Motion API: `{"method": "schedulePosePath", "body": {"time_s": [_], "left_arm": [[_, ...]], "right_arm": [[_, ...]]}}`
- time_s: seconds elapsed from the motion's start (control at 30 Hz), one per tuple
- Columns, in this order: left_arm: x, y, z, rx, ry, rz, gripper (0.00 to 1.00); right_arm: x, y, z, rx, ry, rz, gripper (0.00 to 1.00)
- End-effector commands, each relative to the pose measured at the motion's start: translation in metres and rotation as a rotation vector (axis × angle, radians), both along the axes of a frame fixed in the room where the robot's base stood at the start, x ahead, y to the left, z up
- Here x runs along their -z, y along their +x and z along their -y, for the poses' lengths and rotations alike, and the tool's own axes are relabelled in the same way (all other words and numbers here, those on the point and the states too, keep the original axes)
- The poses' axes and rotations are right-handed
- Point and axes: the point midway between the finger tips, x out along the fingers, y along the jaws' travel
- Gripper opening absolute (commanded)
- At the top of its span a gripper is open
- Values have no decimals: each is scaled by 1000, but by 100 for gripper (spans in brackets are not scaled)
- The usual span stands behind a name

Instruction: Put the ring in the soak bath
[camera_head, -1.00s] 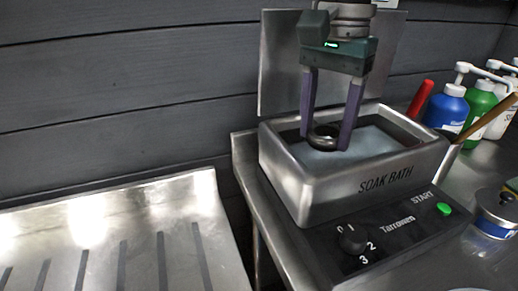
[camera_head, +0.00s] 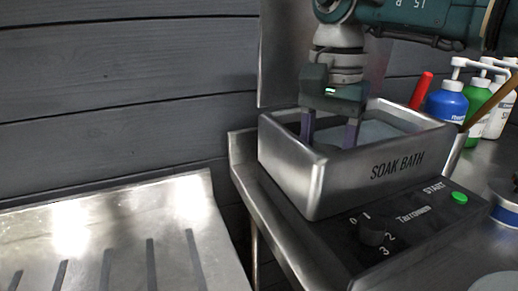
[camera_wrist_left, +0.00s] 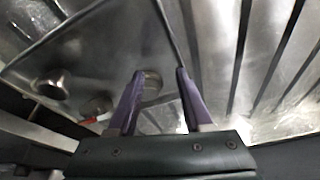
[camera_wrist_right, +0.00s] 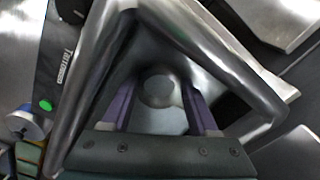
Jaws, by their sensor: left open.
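The soak bath (camera_head: 398,166) is an open metal basin on a dark base, with its lid raised behind it. My right gripper (camera_head: 329,142) points down into it, fingertips below the front rim. In the right wrist view, the ring (camera_wrist_right: 158,90) shows as a grey round shape between the spread fingertips of the right gripper (camera_wrist_right: 159,90). I cannot tell whether the fingers press on it or stand just clear. In the head view the basin wall hides the ring. My left gripper (camera_wrist_left: 160,72) is open and empty above a grooved metal surface.
The grooved metal drainboard (camera_head: 130,225) lies at the lower left. A knob (camera_head: 372,231) and a green start button (camera_head: 460,198) are on the bath's front panel. Blue (camera_head: 446,103) and green (camera_head: 477,98) bottles and a red-handled thing (camera_head: 421,91) stand to the right.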

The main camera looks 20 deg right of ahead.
Motion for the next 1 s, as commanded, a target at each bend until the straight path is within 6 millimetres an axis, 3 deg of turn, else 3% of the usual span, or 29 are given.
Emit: {"method": "schedulePosePath", "body": {"time_s": [0.03, 0.27, 0.57, 1.0], "left_arm": [[0, 0, 0, 0, 0, 0, 50], [0, 0, 0, 0, 0, 0, 50], [-5, 0, -1, 4, 6, 1, 50], [-72, 0, -3, 7, 11, 1, 50]], "right_arm": [[0, 0, 0, 0, 0, 0, 66], [0, 0, 0, 0, 0, 0, 90], [-5, 0, 0, 0, 0, 0, 90], [-98, 0, 1, 0, -2, 1, 90]]}}
